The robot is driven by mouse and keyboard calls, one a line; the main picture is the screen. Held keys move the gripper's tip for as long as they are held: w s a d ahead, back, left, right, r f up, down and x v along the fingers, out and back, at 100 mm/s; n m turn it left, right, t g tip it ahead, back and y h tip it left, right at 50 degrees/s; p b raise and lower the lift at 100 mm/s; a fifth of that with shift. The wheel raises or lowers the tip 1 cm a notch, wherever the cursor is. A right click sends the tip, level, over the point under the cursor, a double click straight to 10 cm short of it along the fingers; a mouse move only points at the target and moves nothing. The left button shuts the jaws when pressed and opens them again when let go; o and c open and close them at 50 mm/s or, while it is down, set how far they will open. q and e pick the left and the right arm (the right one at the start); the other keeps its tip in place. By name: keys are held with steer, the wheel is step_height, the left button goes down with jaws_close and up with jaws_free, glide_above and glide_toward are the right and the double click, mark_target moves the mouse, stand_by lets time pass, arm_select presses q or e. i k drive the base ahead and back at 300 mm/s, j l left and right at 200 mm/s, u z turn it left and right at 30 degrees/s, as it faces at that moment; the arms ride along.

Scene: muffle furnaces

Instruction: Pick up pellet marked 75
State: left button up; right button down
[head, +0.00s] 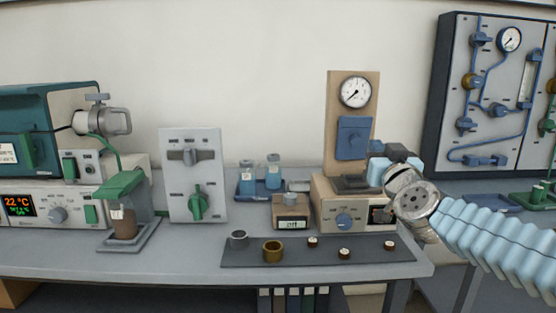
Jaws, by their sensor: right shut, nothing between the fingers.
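Three small pellets with pale tops lie on a dark mat (300,259) on the bench: a left one (313,242), a middle one (344,254) and a right one (390,245). Their markings are too small to read, so I cannot tell which is 75. My right gripper (382,158) is shut and empty. It shows above and behind the pellets, in front of the right side of the beige press, and partly hides that press. My left gripper is not in view.
A grey cup (239,240) and a brass cup (272,251) stand on the mat's left part. Behind it are a small scale (291,212) and the beige press (330,205) with a gauge. A furnace (50,140) stands left; a tubing panel (480,100) hangs right.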

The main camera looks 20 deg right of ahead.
mark_target(312, 242)
steer(key=k+j, duration=0.15)
steer(key=k, duration=0.35)
steer(key=k+j, duration=0.2)
steer(key=k, duration=0.25)
